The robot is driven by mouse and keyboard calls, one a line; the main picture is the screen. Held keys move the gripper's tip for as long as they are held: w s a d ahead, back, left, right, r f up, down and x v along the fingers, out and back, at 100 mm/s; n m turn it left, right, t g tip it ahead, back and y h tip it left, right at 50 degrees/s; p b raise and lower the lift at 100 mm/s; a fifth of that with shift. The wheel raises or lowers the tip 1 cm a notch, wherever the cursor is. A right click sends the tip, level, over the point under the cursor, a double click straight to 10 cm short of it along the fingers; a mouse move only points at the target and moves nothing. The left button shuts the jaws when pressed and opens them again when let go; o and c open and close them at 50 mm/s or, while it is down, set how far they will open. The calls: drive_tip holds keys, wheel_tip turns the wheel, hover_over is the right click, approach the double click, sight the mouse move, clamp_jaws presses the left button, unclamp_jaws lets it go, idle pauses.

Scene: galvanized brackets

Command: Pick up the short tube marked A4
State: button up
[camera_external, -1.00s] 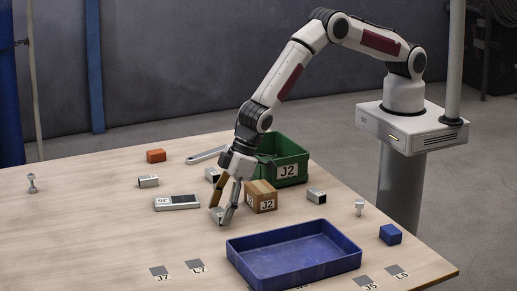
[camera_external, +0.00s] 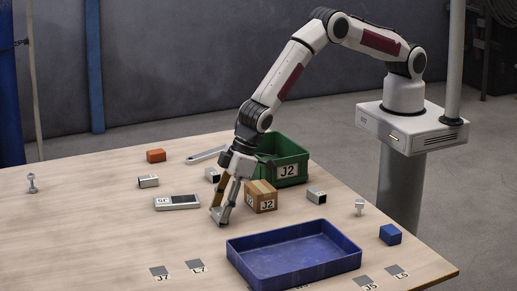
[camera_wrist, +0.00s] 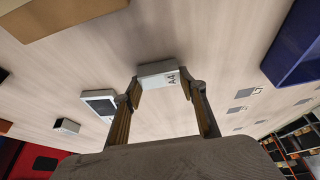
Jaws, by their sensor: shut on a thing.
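The short tube marked A4 (camera_wrist: 160,69) is a small grey-white piece with a black A4 label, seen in the wrist view between my fingertips. My gripper (camera_wrist: 161,90) is shut on it, one finger at each side. In the external view my gripper (camera_external: 220,215) points down at the table just left of the cardboard box, and its fingers mostly hide the tube. I cannot tell whether the tube touches the table.
A cardboard box marked J2 (camera_external: 261,203) stands close right of my gripper, with a green J2 bin (camera_external: 290,181) behind. A blue tray (camera_external: 240,266) lies in front. A grey device (camera_external: 165,204) lies left.

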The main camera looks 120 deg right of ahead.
wheel_tip(320, 180, up, 10)
idle(0.6)
